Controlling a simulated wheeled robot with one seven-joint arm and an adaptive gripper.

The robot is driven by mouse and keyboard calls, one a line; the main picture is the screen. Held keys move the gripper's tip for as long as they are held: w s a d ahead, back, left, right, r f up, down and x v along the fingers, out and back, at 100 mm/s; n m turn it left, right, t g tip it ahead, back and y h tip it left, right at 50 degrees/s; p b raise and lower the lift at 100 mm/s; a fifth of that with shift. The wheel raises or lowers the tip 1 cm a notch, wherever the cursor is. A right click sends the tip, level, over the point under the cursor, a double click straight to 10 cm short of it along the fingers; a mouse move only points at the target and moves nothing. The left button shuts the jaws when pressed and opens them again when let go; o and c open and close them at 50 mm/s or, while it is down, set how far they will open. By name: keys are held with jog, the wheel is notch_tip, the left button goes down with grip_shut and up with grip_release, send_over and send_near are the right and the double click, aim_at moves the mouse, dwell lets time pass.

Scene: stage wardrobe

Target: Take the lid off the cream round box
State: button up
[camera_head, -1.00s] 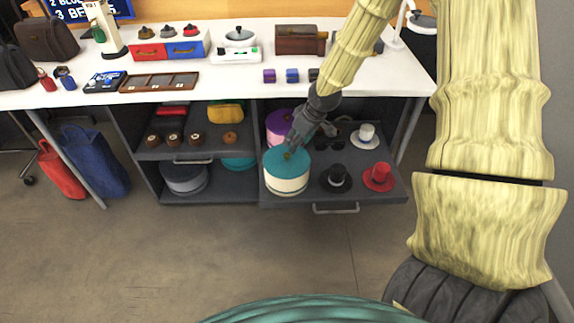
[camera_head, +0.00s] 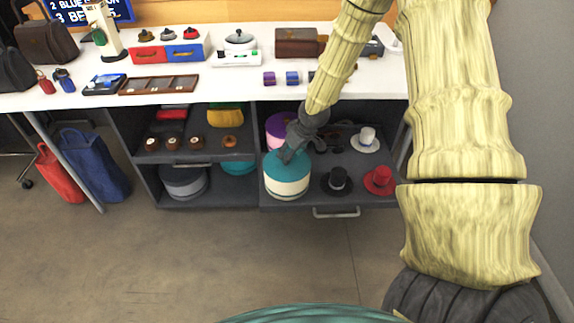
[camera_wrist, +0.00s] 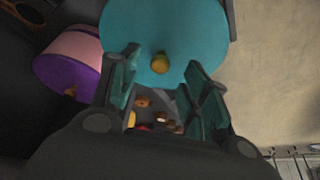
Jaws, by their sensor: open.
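The cream round box (camera_head: 287,188) stands on the pulled-out lower shelf, with its teal lid (camera_head: 284,165) on top. In the wrist view the teal lid (camera_wrist: 165,30) fills the upper middle, with a small yellow-brown knob (camera_wrist: 160,64) near its lower edge. My gripper (camera_head: 286,156) is over the lid in the head view, partly hiding it and its knob. In the wrist view my gripper (camera_wrist: 165,78) has its two fingers spread wide, one on each side of the knob. I cannot tell whether a finger touches the lid.
A purple-lidded pink box (camera_head: 277,125) stands just behind. A black hat (camera_head: 337,181), a red hat (camera_head: 379,179) and a white cup-shaped hat (camera_head: 366,139) stand to the right on the shelf. The white counter (camera_head: 230,78) overhangs behind; the floor in front is clear.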

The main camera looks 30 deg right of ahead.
jog(key=shift+x, duration=1.55)
jog(key=shift+d, duration=0.1)
jog(key=shift+c, duration=0.2)
grip_shut()
jog(key=shift+r, duration=0.2)
